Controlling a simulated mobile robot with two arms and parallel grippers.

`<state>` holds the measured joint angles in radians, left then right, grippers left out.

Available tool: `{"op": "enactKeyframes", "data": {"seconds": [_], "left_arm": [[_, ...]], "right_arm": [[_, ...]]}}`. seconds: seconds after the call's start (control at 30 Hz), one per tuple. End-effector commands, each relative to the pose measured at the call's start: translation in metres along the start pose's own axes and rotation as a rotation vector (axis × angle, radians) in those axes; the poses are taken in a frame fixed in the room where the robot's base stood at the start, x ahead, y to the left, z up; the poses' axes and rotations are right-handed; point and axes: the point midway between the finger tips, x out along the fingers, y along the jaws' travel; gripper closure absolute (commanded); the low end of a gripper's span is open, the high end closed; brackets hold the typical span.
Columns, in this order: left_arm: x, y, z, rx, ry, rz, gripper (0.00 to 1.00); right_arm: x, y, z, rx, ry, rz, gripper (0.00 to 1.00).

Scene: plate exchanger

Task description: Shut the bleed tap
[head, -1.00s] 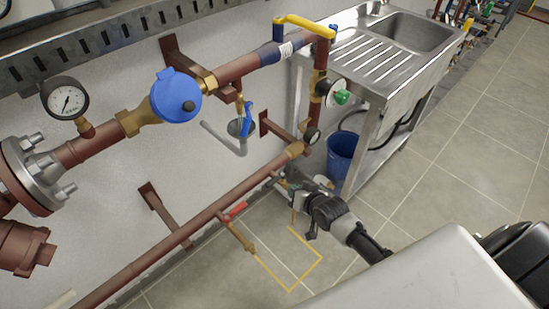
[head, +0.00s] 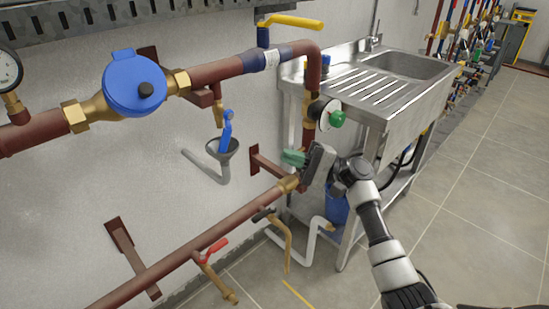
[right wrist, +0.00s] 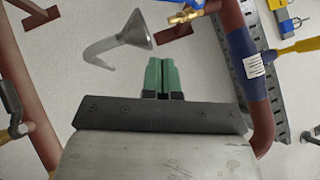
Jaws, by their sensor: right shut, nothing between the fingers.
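A small brass tap (head: 217,108) hangs from the upper pipe, its blue lever (head: 225,132) pointing down along it, over a grey funnel (head: 221,148). The frames do not label which tap is the bleed tap. The brass tap (right wrist: 186,15) and funnel (right wrist: 134,30) also show in the right wrist view. My right gripper (head: 293,158), with green fingertips, is shut and empty, right of the funnel and apart from it. The fingertips (right wrist: 163,77) point toward the wall in the right wrist view. My left gripper is not in view.
The upper pipe carries a yellow lever (head: 292,21) and a blue-capped meter (head: 135,83). A green-knobbed valve (head: 336,118) is right of my gripper. Lower taps have a red lever (head: 213,250) and a dark lever (head: 262,215). A steel sink (head: 400,66) stands right.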

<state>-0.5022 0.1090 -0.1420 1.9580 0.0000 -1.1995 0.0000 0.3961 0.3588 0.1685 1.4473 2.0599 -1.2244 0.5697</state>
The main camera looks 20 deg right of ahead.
Motion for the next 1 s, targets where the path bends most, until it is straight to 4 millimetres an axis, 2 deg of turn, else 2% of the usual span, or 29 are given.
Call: {"op": "enactKeyframes", "data": {"seconds": [0.3,0.43,0.7,1.0], "left_arm": [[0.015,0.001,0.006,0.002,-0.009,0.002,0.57],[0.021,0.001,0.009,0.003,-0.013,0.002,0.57],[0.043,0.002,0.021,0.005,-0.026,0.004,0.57],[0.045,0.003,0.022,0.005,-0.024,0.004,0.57]], "right_arm": [[0.069,-0.002,0.001,-0.002,-0.001,-0.001,1.00],[0.092,-0.001,0.004,-0.002,0.000,0.002,1.00],[0.112,0.000,0.026,-0.002,0.003,0.003,1.00],[0.114,0.001,0.028,-0.002,0.004,0.002,1.00]]}}
